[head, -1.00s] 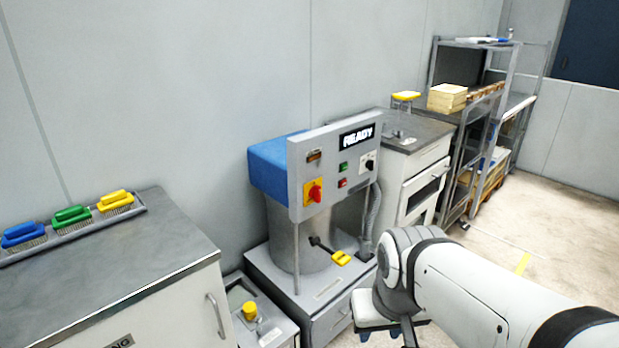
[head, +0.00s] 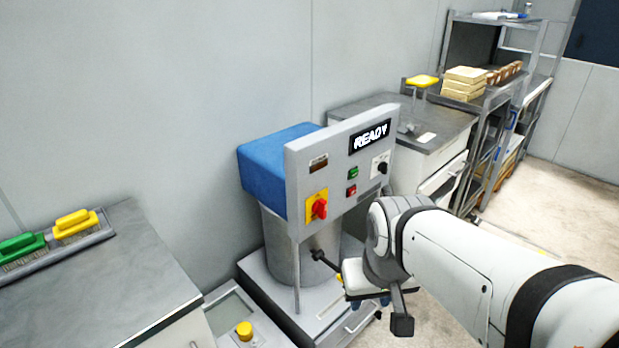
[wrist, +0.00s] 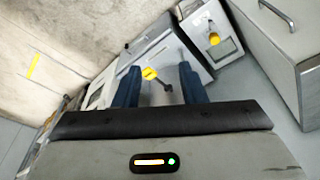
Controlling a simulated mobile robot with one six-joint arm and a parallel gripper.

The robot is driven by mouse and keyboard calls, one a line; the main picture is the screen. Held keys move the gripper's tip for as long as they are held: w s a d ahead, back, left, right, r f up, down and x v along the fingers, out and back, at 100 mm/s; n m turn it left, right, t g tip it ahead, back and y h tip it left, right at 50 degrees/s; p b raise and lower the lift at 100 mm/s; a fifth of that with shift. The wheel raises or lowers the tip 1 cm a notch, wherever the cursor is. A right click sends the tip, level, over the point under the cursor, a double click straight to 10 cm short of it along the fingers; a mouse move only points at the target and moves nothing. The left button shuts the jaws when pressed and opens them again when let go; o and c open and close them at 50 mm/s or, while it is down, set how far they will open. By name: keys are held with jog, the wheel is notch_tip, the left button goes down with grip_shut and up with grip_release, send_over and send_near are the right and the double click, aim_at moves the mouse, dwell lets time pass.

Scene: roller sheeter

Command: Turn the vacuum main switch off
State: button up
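A red rotary switch knob (head: 320,208) sits on a yellow plate (head: 311,196) at the lower left of the machine's grey front panel (head: 337,178). It looks like the main switch; its label is too small to read.
Green (head: 353,172) and red (head: 351,191) buttons and a black selector (head: 382,168) share the panel. A small unit with a yellow knob (head: 244,330) stands front left. A bench with brushes (head: 75,224) is left, a shelf rack (head: 490,100) right.

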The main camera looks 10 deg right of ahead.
aim_at(325, 210)
jog(key=w+d+f+n+t+h+b, duration=0.15)
jog(key=w+d+t, duration=0.25)
jog(key=w, duration=0.7)
jog(key=w+d+f+t+b, duration=0.3)
jog(key=w+d, duration=0.1)
jog(key=w, duration=0.7)
jog(key=w+a+f+n+t+y+b, duration=0.1)
jog(key=w+a+f+n+y, duration=0.1)
jog(key=w+y, duration=0.2)
jog(key=w+a+f+n+t+y+b, duration=0.2)
jog(key=w+a+f+y, duration=0.1)
jog(key=w, duration=0.3)
jog(key=w+a+f+n+t+y+b, duration=0.1)
jog(key=w+a+f+n+y, duration=0.1)
jog(key=w+y, duration=0.3)
jog(key=shift+w+a+f+t+b, duration=0.2)
jog(key=shift+a+t+b, duration=0.2)
jog(key=shift+a, duration=0.2)
jog(key=c, duration=0.8)
jog(key=shift+s, duration=0.1)
grip_shut()
